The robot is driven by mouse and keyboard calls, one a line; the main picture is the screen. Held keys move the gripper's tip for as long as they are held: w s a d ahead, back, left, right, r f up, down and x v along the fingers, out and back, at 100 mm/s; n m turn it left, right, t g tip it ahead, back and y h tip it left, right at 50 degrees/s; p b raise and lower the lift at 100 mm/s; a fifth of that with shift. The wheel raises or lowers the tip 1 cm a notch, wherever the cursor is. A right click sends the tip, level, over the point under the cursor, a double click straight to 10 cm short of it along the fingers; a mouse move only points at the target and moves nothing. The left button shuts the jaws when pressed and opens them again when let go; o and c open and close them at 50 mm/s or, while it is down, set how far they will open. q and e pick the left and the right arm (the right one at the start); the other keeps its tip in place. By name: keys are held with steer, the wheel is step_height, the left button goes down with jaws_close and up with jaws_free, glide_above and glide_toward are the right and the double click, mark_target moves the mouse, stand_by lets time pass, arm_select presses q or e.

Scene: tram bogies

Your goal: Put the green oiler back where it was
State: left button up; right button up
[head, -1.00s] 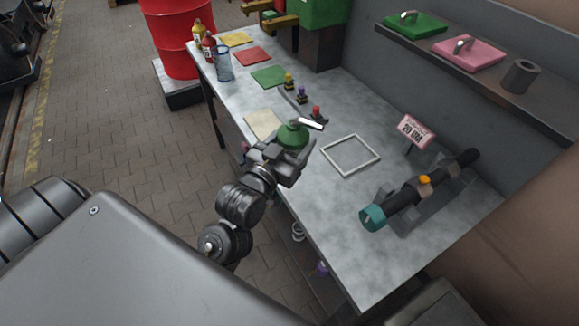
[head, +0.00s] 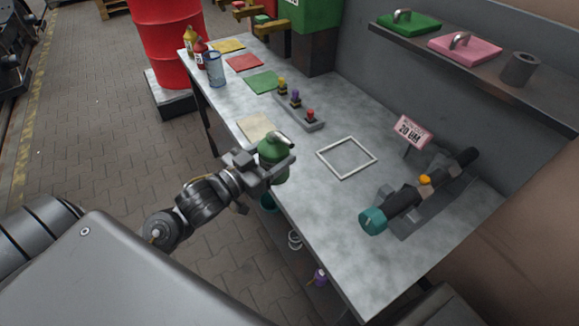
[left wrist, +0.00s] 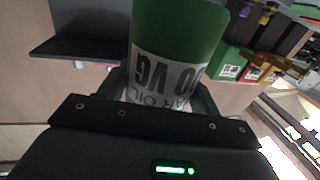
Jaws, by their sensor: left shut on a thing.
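The green oiler (head: 271,146) is held in my left gripper (head: 273,168), near the front edge of the workbench and just below the cream mat in the head view. Its spout points up and to the right. The gripper is shut around its body. In the left wrist view the green oiler (left wrist: 178,30) stands between the fingers, with a white label that reads upside down. An empty green mat (head: 263,82) lies farther back on the bench. My right gripper is not in view.
A cream mat (head: 255,127), a white square frame (head: 346,158) and a tray (head: 300,112) with small coloured pieces lie on the bench. Red (head: 244,62) and yellow (head: 228,46) mats, bottles (head: 201,52) and a blue glass (head: 216,70) stand farther back. A dark cylinder assembly (head: 405,200) lies right.

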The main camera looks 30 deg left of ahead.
arm_select(q)
steer(key=w+f+p, duration=0.1)
steer(key=w+f, duration=0.5)
steer(key=w+f+p, duration=0.1)
steer(key=w+f, duration=0.2)
steer(key=f, duration=0.1)
steer(key=shift+w+a+p, duration=0.3)
steer(key=shift+w+a, duration=0.05)
steer(key=shift+w, duration=0.05)
steer(key=shift+f, duration=0.35)
steer(key=shift+f, duration=0.1)
steer(key=o, duration=1.3)
steer(key=shift+f, duration=0.1)
steer(key=shift+s, duration=0.15)
